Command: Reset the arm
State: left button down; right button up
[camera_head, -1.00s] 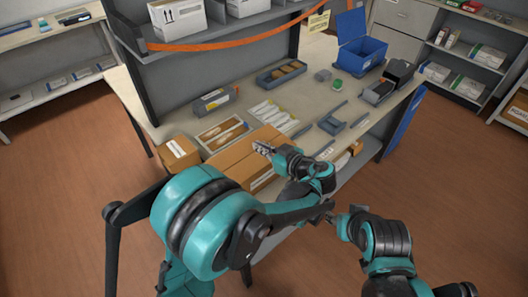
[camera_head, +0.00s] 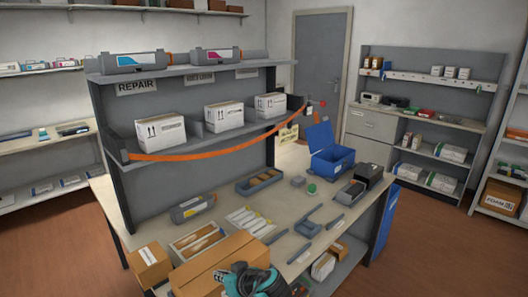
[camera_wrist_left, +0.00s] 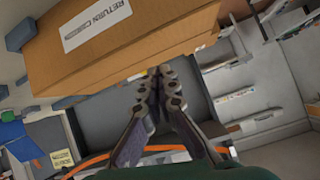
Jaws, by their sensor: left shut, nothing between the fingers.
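My left gripper (camera_head: 224,274) is at the bottom of the head view, beside or over the large brown cardboard box (camera_head: 210,258). The two are close, but I cannot tell whether they touch. In the left wrist view, the fingers (camera_wrist_left: 160,72) are together and empty. The box (camera_wrist_left: 120,45), with a white RETURN label, fills the top left of that view. Most of my left arm is below the head view's edge. My right gripper is not in view.
The workbench holds a small carton (camera_head: 149,265), a grey toner cartridge (camera_head: 193,208), a parts tray (camera_head: 259,181) and an open blue bin (camera_head: 331,158). A shelf rack with white boxes (camera_head: 224,116) and an orange strap (camera_head: 215,150) rises behind. Several loose grey parts lie toward the right.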

pick_arm(q)
jog(key=s+a+m+h, duration=0.2)
jog(key=s+m+h, duration=0.1)
jog(key=s, duration=0.7)
jog(key=s+a+f+m+h, duration=0.1)
jog(key=s+a+m+h, duration=0.2)
jog(key=s, duration=0.7)
jog(key=shift+s+f+g+h, duration=0.2)
jog(key=shift+s+g+h, duration=0.2)
jog(key=shift+h, duration=0.5)
jog(key=shift+a, duration=0.1)
